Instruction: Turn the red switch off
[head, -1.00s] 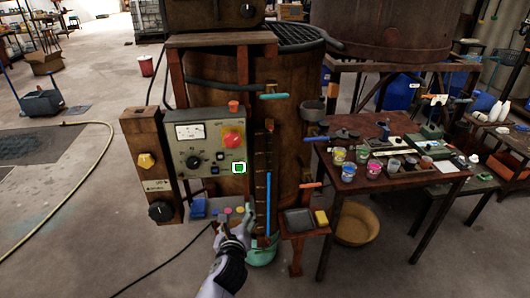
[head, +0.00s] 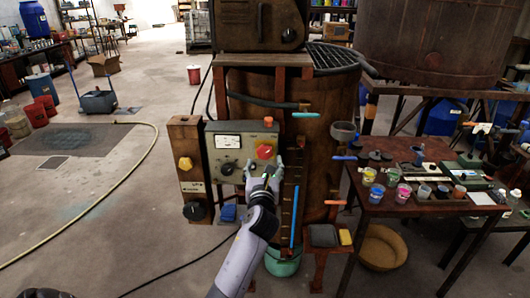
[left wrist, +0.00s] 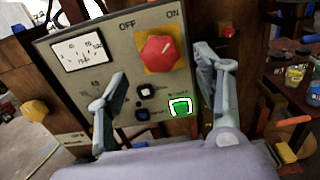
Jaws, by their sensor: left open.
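The red switch (left wrist: 158,54) is a large red knob on a yellow plate on the grey control panel (left wrist: 75,85). OFF is printed to its upper left and ON to its upper right. In the head view the red switch (head: 265,151) sits at the panel's upper right. My left gripper (head: 264,172) is just below it in front of the panel. In the left wrist view my left gripper (left wrist: 165,80) is open, its fingers on either side of the switch, apart from it. A green lit button (left wrist: 180,107) is below the switch. My right gripper is not in view.
A wooden post with a yellow knob (head: 185,163) and a black knob (head: 194,211) stands left of the panel. A vertical blue tube (head: 297,215) is to the right. A table (head: 385,205) with paint pots stands further right.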

